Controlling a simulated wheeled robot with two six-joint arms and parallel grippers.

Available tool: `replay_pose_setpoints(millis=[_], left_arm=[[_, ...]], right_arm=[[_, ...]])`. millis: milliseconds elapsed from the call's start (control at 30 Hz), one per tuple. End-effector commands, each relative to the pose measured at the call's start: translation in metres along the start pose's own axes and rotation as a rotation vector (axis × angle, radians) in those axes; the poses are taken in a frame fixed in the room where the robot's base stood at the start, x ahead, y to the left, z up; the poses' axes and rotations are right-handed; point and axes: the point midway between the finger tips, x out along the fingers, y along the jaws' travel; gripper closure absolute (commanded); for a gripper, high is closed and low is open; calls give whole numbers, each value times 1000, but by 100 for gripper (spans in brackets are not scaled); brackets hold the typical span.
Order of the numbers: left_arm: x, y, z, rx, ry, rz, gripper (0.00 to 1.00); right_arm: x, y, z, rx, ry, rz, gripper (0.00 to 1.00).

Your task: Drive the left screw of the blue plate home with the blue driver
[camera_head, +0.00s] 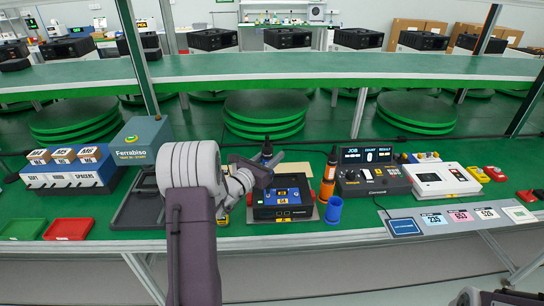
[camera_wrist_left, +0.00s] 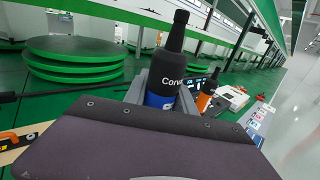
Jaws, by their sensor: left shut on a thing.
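The blue driver (camera_wrist_left: 165,75), a dark bottle-shaped tool with a blue band low on its body, stands between the grey fingers of my left gripper (camera_wrist_left: 160,92). In the head view the driver's dark top (camera_head: 267,150) shows above my left gripper (camera_head: 266,166), which is shut on it. The blue plate (camera_head: 290,189) lies on a black unit at the table's front, just below and right of the gripper. The left screw and the driver's tip are hidden.
An orange driver (camera_head: 328,178) and a blue cup (camera_head: 333,211) stand right of the unit. A control console (camera_head: 372,178) and a white device (camera_head: 440,179) are further right. Green (camera_head: 24,229) and red (camera_head: 68,229) trays lie at the left front.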

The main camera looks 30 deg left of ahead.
Motion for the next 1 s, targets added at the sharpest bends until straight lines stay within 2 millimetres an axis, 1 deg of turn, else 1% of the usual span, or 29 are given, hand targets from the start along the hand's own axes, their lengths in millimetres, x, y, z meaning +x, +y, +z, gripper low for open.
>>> replay_pose_setpoints(millis=[400, 567, 667, 1000], left_arm=[[0, 0, -8, -1, 3, 0, 100], [0, 0, -6, -2, 4, 0, 100], [0, 0, 0, -1, 3, 0, 100], [0, 0, 30, 0, 0, 0, 100]], right_arm=[[8, 0, 1, 0, 0, 0, 43], [6, 0, 1, 0, 0, 0, 43], [2, 0, 0, 0, 0, 0, 43], [-19, 0, -2, 0, 0, 0, 43]])
